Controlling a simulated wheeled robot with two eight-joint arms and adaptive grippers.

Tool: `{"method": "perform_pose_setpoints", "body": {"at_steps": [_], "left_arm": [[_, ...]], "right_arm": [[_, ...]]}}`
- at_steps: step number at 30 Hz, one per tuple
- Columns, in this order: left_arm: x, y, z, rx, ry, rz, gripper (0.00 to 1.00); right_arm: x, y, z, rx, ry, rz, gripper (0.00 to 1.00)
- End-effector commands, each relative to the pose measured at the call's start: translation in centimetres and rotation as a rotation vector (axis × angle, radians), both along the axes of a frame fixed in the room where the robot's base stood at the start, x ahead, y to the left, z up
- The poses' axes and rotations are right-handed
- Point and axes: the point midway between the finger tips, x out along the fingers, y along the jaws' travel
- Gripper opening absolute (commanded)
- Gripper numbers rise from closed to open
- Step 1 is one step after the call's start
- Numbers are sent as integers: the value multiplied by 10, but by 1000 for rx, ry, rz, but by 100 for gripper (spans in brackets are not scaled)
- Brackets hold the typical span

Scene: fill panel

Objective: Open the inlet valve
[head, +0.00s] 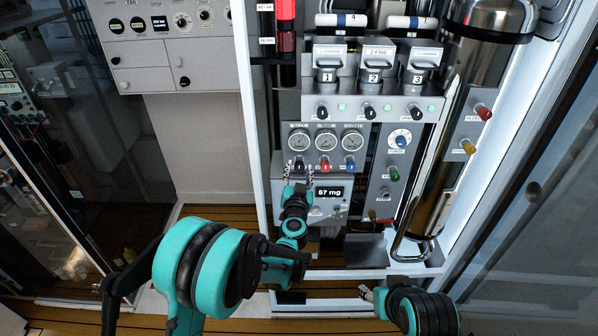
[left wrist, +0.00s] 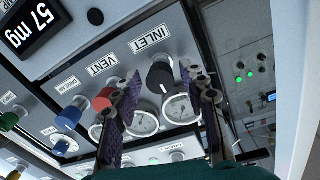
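The inlet valve knob is black (left wrist: 160,76), beside the label INLET (left wrist: 148,39) in the left wrist view. In the head view the black knob (head: 299,166) sits below the leftmost gauge, leftmost in a row with a red and a blue knob. My left gripper (head: 299,176) is open, its fingers pointing up at the panel. In the left wrist view its fingers (left wrist: 165,98) stand apart, with the black knob showing between them; I see no clear contact. My right gripper (head: 366,293) shows only a fingertip low in the head view; its arm hides the rest.
The red vent knob (left wrist: 102,100) is close beside one left finger. The blue knob (head: 350,162) is further right. Gauges (head: 325,146) sit above the knobs. A display box (head: 327,192) reading 57 mg projects just below and right. A white frame post (head: 251,110) stands left.

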Motion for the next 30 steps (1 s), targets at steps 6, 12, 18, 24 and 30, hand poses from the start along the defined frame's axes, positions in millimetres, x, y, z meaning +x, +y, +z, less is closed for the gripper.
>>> {"method": "perform_pose_setpoints", "body": {"at_steps": [6,12,18,24,30], "left_arm": [[0,0,0,0,0,0,0],[0,0,0,-10,0,-1,0],[0,-1,0,-73,0,-1,0],[0,-1,0,-207,0,-2,0],[0,-1,0,-391,0,-2,0]], "right_arm": [[0,0,0,0,0,0,47],[0,0,0,0,0,0,47],[0,0,0,0,0,0,47],[0,0,0,0,0,0,47],[0,0,0,0,0,0,47]]}}
